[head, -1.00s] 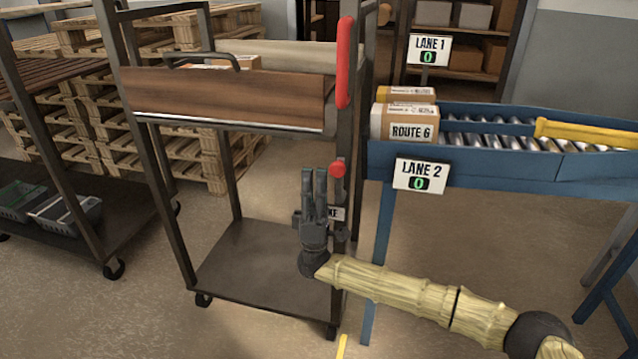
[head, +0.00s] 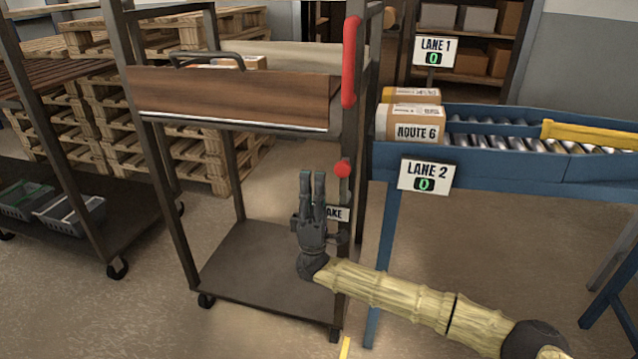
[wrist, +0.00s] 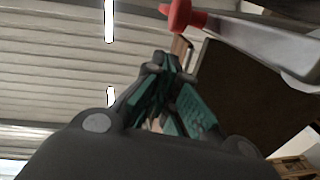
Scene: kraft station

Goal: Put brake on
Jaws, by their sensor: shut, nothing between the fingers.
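The brake lever has a red knob (head: 342,170) on the right front post of the cart, above a white label (head: 337,213) that reads "AKE", its left part hidden by my gripper. In the wrist view the red knob (wrist: 184,15) and its grey lever arm (wrist: 250,38) show at the upper right, apart from my fingers. My gripper (head: 312,174) points upward, left of the knob with its fingertips at about the knob's height in the head view. It is shut and empty. In the wrist view my fingers (wrist: 168,68) come together below the knob.
The cart has a brown wooden panel (head: 235,97), a red upright handle (head: 350,62) and a bare lower shelf (head: 265,265). A blue roller conveyor (head: 510,160) with a "ROUTE 6" box (head: 410,124) stands close on the right. Another cart (head: 90,245) is at left.

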